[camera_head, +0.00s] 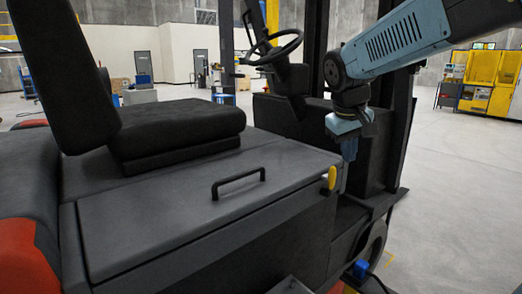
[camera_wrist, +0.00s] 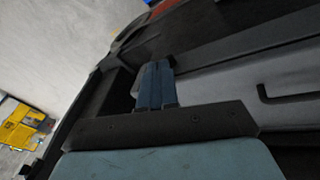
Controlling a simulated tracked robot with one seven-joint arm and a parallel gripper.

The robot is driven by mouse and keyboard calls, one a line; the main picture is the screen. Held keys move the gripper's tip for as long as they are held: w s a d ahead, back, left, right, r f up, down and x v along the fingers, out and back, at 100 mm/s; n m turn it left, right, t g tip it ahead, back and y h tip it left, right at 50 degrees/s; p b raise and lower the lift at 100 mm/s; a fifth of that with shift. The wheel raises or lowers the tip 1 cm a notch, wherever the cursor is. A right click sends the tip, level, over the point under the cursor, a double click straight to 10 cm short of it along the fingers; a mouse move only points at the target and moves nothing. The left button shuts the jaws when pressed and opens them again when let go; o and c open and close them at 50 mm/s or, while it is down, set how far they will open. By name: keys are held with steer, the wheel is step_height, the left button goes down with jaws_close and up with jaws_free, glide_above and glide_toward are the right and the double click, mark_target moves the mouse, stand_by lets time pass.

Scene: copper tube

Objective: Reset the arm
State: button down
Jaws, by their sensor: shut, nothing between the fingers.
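My arm (camera_head: 395,45) reaches in from the upper right in the head view, its blue link sloping down to a dark joint. My gripper (camera_head: 349,150) hangs from it, pointing down, close to the right end of the forklift's grey cover. In the wrist view my gripper (camera_wrist: 156,82) shows two blue fingers pressed together with nothing between them. I cannot tell whether the fingertips touch the forklift.
The forklift has a grey cover (camera_head: 190,210) with a black handle (camera_head: 238,183), a black seat (camera_head: 175,130) and a steering wheel (camera_head: 275,48). Dark mast posts (camera_head: 316,50) stand near my arm. Yellow machines (camera_head: 490,80) are far right; open floor (camera_head: 450,190) lies to the right.

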steer(key=s+d+f+m+t+y, duration=0.2)
steer(key=s+f+m, duration=0.1)
steer(key=s, duration=1.4)
steer(key=shift+f, duration=0.2)
